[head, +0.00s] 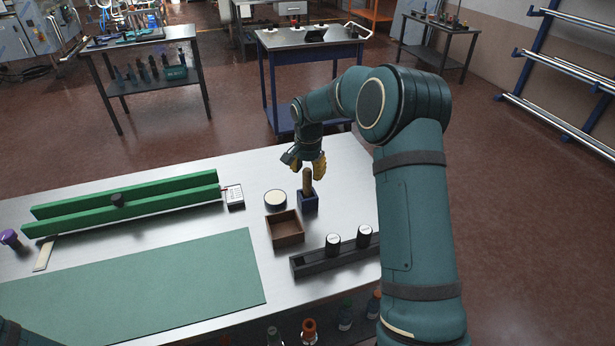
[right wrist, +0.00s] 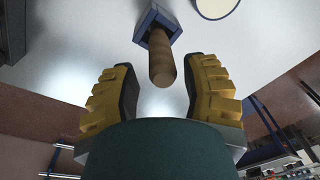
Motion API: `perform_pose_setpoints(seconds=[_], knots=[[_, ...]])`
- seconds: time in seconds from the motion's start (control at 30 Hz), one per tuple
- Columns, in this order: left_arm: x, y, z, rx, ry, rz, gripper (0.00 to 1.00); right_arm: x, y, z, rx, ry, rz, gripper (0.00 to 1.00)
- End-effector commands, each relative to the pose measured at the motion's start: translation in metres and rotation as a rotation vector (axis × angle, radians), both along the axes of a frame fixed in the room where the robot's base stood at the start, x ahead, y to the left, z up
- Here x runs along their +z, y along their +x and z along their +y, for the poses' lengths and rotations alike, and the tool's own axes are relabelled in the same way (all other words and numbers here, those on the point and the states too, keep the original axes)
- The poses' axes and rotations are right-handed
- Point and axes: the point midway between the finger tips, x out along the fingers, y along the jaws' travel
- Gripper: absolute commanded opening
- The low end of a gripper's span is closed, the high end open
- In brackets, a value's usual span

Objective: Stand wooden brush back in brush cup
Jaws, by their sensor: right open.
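The wooden brush (head: 307,180) stands in the blue brush cup (head: 308,203) on the metal table, its rounded handle end up. In the right wrist view the brush handle (right wrist: 161,62) rises out of the blue cup (right wrist: 157,22), its tip close to the gap between the fingers. My right gripper (head: 305,168) is open, with yellow ribbed fingers, just beside and above the handle. In the right wrist view its fingers (right wrist: 160,95) are spread apart with nothing between their pads. The brush's lower end is hidden in the cup. My left gripper is out of view.
A round pale-topped container (head: 275,199) and an open brown box (head: 286,230) stand left of the cup. A dark rack (head: 318,262) with two white-topped containers lies in front. A green mat (head: 140,285) and green rails (head: 130,205) fill the left side.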

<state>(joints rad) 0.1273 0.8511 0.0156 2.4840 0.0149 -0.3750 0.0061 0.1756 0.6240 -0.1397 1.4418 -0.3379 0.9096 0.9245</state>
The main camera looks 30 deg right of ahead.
Motion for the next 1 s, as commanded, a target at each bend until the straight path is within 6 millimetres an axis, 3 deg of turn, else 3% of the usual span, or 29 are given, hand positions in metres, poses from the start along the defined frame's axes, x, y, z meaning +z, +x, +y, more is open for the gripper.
perform_pose_setpoints(seconds=[0.2,0.4,0.6,1.0], knots=[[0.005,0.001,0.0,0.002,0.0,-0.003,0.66,0.048,-0.003,0.002,0.0,-0.001,-0.003,0.45],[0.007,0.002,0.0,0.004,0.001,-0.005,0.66,0.075,-0.006,0.003,0.002,0.0,0.0,0.45],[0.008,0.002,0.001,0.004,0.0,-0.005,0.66,0.085,-0.007,0.003,0.001,0.0,0.0,0.45],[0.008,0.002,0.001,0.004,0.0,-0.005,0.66,0.085,-0.007,0.003,0.001,0.0,0.001,0.45]])
